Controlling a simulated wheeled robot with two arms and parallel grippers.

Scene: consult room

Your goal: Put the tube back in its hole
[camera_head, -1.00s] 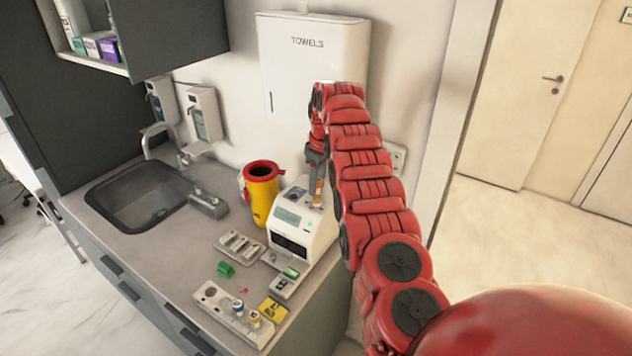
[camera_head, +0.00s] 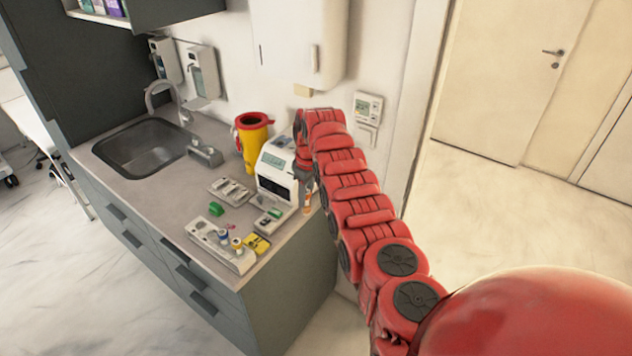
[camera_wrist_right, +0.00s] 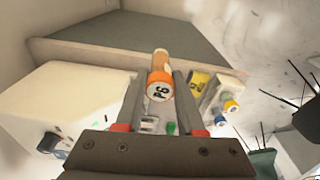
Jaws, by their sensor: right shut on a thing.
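My right gripper (camera_wrist_right: 158,118) is shut on a tube with an orange cap (camera_wrist_right: 160,85) marked with dark characters, its amber body pointing away. In the head view the gripper (camera_head: 306,184) and the tube (camera_head: 307,202) are just right of the white analyser (camera_head: 277,172), near the counter's right edge. A pale rack (camera_head: 205,232) at the counter's front holds blue-capped and yellowish-capped tubes; it also shows at right in the wrist view (camera_wrist_right: 222,90). Its empty hole is too small to make out. My left gripper is not in view.
A yellow sharps bin (camera_head: 253,145) stands behind the analyser. A grey tray (camera_head: 231,190), a green item (camera_head: 216,209), a small white device (camera_head: 268,222) and a yellow block (camera_head: 257,243) lie close together near the rack. The sink (camera_head: 145,150) is at left.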

